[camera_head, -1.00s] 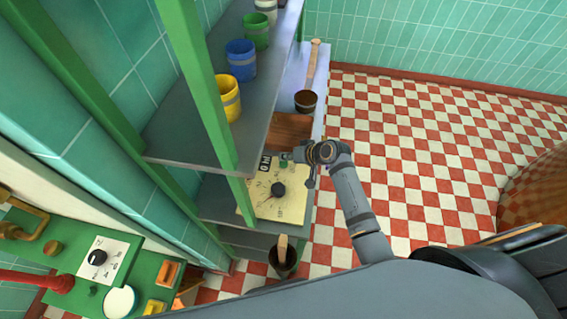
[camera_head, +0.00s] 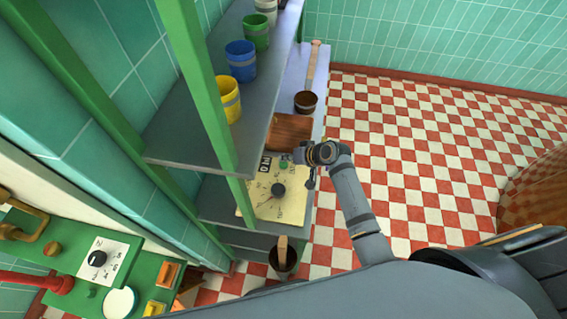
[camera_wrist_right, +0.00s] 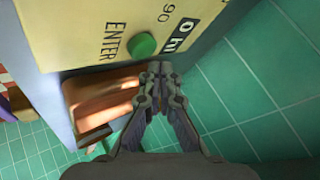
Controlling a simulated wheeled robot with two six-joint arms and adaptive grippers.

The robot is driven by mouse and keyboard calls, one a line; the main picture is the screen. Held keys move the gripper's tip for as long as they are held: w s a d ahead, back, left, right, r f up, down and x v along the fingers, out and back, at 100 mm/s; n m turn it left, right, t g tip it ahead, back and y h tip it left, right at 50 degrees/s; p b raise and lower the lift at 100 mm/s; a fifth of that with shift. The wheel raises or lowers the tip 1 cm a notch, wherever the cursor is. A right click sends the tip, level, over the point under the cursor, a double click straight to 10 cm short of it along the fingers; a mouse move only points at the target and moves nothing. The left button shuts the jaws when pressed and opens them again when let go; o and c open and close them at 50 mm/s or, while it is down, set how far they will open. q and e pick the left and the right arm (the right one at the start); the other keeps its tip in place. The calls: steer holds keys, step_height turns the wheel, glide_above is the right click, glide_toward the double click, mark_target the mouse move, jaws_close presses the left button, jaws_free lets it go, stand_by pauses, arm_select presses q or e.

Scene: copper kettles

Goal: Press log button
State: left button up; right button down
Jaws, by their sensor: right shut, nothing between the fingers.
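A cream panel (camera_head: 263,207) with a black dial (camera_head: 278,189) lies on the shelf unit, and a small green button (camera_head: 284,164) sits near its far edge. In the right wrist view the green button (camera_wrist_right: 142,44) is round, beside the word ENTER and a black display reading "0 h" (camera_wrist_right: 183,35). My right gripper (camera_head: 294,158) is shut and empty beside the button. In the wrist view its fingertips (camera_wrist_right: 158,70) are just below and right of the button, with a visible gap. My left gripper is not in view.
A brown wooden box (camera_head: 289,132) lies just beyond the panel. Yellow (camera_head: 226,98), blue (camera_head: 241,60) and green (camera_head: 256,32) pots stand on the upper shelf. A green post (camera_head: 208,110) rises left of the panel. Checkered floor (camera_head: 420,150) is open at the right.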

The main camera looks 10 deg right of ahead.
mark_target(286, 165)
steer(key=shift+f, duration=0.15)
steer(key=shift+f, duration=0.25)
steer(key=shift+f+b, duration=0.45)
steer(key=shift+f, duration=0.15)
stand_by(0.6)
steer(key=shift+r, duration=0.1)
steer(key=shift+r+p, duration=0.9)
steer(key=shift+p, duration=0.15)
step_height(286, 165, up, 5)
steer(key=p, duration=0.5)
steer(key=shift+r, duration=0.1)
